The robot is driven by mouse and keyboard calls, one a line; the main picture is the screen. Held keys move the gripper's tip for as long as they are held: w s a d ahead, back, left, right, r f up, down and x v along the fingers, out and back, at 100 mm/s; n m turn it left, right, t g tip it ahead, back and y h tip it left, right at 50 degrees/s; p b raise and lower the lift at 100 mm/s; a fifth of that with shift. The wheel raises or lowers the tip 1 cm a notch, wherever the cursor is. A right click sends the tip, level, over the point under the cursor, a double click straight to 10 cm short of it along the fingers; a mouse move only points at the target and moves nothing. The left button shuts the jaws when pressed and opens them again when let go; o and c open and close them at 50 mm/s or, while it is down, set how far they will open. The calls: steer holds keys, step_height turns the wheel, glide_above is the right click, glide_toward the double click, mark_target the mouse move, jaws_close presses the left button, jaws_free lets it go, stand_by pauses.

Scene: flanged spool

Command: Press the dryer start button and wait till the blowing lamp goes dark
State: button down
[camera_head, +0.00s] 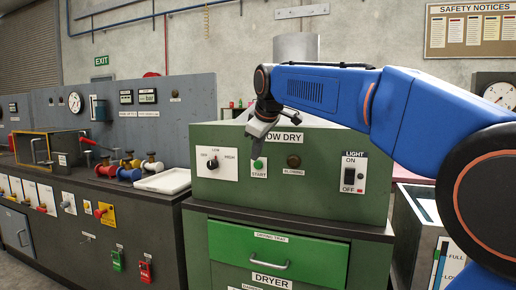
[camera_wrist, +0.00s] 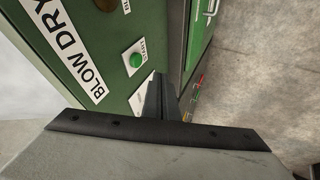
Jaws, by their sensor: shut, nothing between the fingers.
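The green dryer box (camera_head: 310,199) stands on a dark-topped cabinet. On its front are a green start button (camera_head: 258,165) labelled START, a dark, unlit blowing lamp (camera_head: 293,161) and a rotary selector (camera_head: 212,163). My gripper (camera_head: 256,143) is shut and empty, pointing down just above the start button; contact cannot be told. In the wrist view the start button (camera_wrist: 136,60) shows apart from my shut fingertips (camera_wrist: 160,82), and the lamp (camera_wrist: 106,4) is partly cut off at the top edge.
A LIGHT switch (camera_head: 352,172) sits right of the lamp. Below is a green drying tray drawer (camera_head: 277,244). My blue arm covers the box's upper right.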

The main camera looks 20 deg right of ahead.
mark_target(258, 165)
steer(key=w+d+f, duration=0.2)
steer(key=w+f, duration=0.2)
steer(key=w, duration=0.3)
steer(key=shift+d+f, duration=0.15)
steer(key=shift+f, duration=0.2)
